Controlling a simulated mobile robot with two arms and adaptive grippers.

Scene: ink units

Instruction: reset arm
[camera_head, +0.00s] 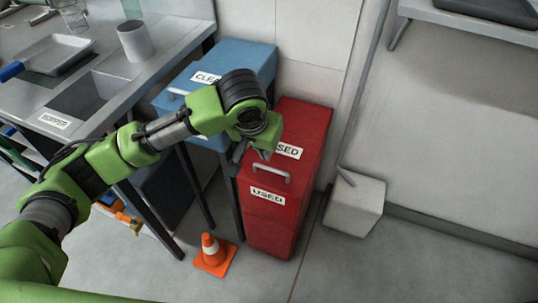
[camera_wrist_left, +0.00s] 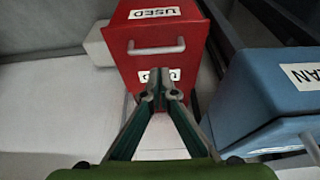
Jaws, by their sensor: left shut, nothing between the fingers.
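My left arm comes in from the left in the head view, bent over the gap between the bench and a red box. My left gripper (camera_head: 250,156) hangs beside the red box (camera_head: 270,222), partly hidden by its own wrist. In the left wrist view the gripper (camera_wrist_left: 160,78) has its fingertips together with nothing between them. The red box (camera_wrist_left: 150,38) appears ahead of the fingers there, with a pale handle and "USED" labels. My right gripper is in neither view.
A blue box (camera_head: 238,62) stands behind the arm, left of the red one. A grey bench (camera_head: 35,95) with a pan and cup is at left. An orange cone (camera_head: 213,255) and a white bin (camera_head: 354,203) stand on the floor. Floor at the lower right is clear.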

